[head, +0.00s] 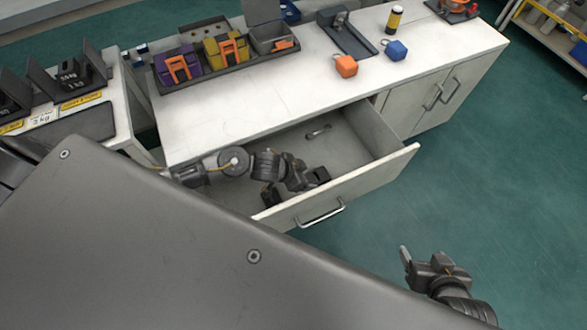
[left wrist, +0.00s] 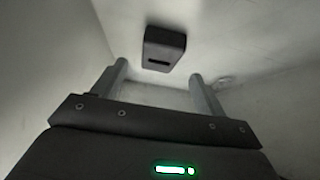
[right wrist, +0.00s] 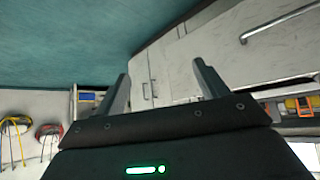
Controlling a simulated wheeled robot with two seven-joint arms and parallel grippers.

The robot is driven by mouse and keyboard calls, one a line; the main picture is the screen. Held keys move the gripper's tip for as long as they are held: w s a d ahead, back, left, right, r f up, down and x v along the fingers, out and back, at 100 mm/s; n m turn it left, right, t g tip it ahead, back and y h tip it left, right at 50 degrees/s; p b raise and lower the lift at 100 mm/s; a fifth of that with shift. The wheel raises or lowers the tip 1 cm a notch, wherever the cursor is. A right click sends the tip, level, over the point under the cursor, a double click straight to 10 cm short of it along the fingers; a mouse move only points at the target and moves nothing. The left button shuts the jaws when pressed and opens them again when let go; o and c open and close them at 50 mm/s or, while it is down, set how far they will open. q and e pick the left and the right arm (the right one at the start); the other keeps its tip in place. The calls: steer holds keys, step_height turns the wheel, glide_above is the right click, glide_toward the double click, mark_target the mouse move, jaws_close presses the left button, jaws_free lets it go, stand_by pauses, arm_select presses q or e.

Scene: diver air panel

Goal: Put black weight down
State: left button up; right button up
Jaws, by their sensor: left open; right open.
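The black weight (left wrist: 165,48) is a small dark block with a slot in its face. In the left wrist view it lies inside the pale drawer, just beyond and between my fingertips, with no finger seen touching it. In the head view a dark block (head: 268,196), which looks like this weight, sits near the drawer's front left corner, partly hidden by my arm. My left gripper (head: 286,184) is open, low inside the drawer (head: 383,132). My right gripper (head: 418,262) is open and empty above the green floor, right of the drawer; it also shows in the right wrist view (right wrist: 162,85).
A small metal piece (head: 318,132) lies deeper in the drawer. Black weights (head: 72,72) stand on the left bench. Open floor lies at right.

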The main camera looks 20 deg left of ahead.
arm_select(q)
steer(key=p+v, duration=0.2)
steer(key=v, duration=0.5)
arm_select(e)
steer(key=s+d+f+m+g+h, duration=0.1)
steer(key=s+d+f+g, duration=0.3)
steer(key=s, duration=0.2)
steer(key=shift+f+g+h, duration=0.15)
steer(key=shift+g+h, duration=0.15)
steer(key=shift+w, duration=0.1)
